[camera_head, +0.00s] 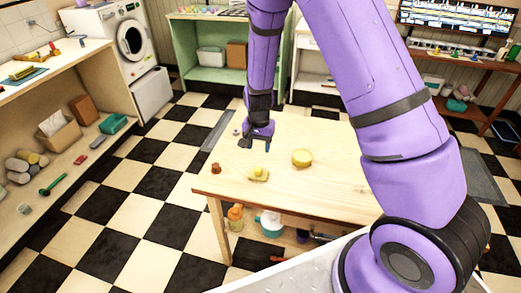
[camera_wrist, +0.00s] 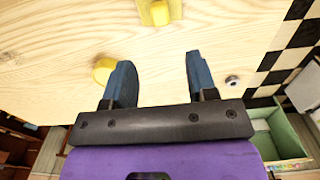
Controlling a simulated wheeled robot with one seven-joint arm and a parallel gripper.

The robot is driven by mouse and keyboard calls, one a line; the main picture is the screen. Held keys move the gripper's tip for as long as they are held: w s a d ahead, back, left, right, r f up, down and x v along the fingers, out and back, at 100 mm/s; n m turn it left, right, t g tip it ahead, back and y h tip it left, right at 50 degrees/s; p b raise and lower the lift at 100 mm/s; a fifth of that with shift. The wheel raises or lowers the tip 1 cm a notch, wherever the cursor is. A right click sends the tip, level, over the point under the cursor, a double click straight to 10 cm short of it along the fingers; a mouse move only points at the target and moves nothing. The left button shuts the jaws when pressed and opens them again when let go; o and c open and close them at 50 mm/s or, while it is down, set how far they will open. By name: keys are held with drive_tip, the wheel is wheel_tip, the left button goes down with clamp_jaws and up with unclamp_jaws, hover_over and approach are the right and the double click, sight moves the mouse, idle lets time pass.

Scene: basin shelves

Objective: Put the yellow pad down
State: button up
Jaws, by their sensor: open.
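Two yellow things lie on the wooden table (camera_head: 330,190). One is a small, squarish yellow pad (camera_head: 258,174) with a raised middle; it shows at the top of the wrist view (camera_wrist: 158,10), cut by the edge. The other is a round yellow piece (camera_head: 302,158), partly hidden behind a finger in the wrist view (camera_wrist: 103,70). I cannot tell for sure which the task calls the pad. My gripper (camera_head: 256,145) is open and empty over the far left part of the table, with bare wood between its fingers (camera_wrist: 158,80). It is apart from both yellow things.
A small reddish-brown piece (camera_head: 215,169) stands near the table's left corner. A small round grey thing (camera_wrist: 232,80) lies near the table edge. Bottles (camera_head: 236,214) stand under the table. A counter (camera_head: 60,68) is at left, a green shelf (camera_head: 207,88) behind.

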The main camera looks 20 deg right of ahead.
drive_tip(key=s+d+r+n+t+y, duration=0.15)
drive_tip(key=s+r, duration=0.25)
drive_tip(key=r, duration=0.9)
drive_tip(key=s+d+r+n+t, duration=0.15)
drive_tip(key=s+r, duration=0.35)
drive_tip(key=r, duration=0.8)
drive_tip(key=s+d+r+n, duration=0.1)
drive_tip(key=s+r, duration=0.3)
drive_tip(key=s, duration=0.3)
drive_tip(key=s+d+r+n+t+h, duration=0.1)
drive_tip(key=s+r, duration=0.3)
drive_tip(key=s, duration=0.2)
drive_tip(key=s+d+r+n+t, duration=0.1)
drive_tip(key=s+r+n, duration=0.1)
drive_tip(key=s+r, duration=0.2)
drive_tip(key=s, duration=0.3)
drive_tip(key=shift+s+d, duration=0.3)
drive_tip(key=shift+s, duration=0.05)
drive_tip(key=shift+h, duration=0.25)
